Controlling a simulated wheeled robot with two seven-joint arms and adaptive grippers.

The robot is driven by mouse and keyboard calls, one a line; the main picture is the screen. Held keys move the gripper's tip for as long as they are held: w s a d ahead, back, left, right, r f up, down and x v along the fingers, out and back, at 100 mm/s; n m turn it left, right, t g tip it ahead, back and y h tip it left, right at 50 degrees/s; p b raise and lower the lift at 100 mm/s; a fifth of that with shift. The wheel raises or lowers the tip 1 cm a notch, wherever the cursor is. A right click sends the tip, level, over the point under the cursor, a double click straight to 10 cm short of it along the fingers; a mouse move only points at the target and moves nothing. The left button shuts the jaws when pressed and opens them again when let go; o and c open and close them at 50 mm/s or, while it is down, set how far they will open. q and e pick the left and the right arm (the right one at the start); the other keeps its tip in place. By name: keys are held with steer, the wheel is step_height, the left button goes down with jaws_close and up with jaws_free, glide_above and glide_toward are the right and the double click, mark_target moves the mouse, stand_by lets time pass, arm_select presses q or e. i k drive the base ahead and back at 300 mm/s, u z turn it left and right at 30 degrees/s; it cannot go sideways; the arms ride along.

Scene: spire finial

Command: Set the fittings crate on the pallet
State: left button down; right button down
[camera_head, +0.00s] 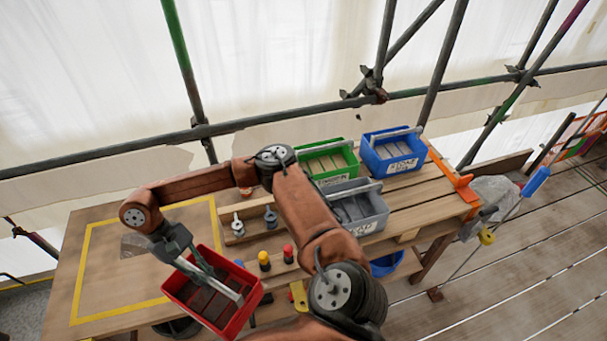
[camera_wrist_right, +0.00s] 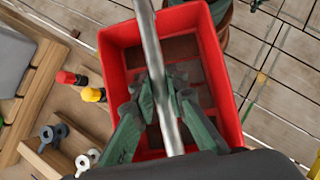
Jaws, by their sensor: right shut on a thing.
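A red open crate (camera_head: 243,314) with a metal bar handle hangs from my right gripper (camera_head: 197,263) near the bench's front edge. It partly covers the right side of the yellow-outlined area. In the right wrist view, my right gripper (camera_wrist_right: 165,103) is shut on the handle bar, above the open red crate (camera_wrist_right: 228,85). Brown blocks show inside it. I cannot read a label on this crate. A slatted wooden platform, seemingly the pallet (camera_head: 432,196), lies at the right end of the bench with other crates on it. My left gripper is not in view.
A green crate (camera_head: 325,181), a blue crate (camera_head: 398,167) and a grey crate (camera_head: 368,226) stand at the right. A yellow-capped bottle (camera_head: 264,262) and a red-capped bottle (camera_head: 288,254) stand beside the red crate. The yellow-outlined bench area (camera_head: 130,260) is mostly clear.

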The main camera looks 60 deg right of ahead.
mark_target(415, 201)
steer(key=k, duration=1.05)
steer(key=z, duration=2.1)
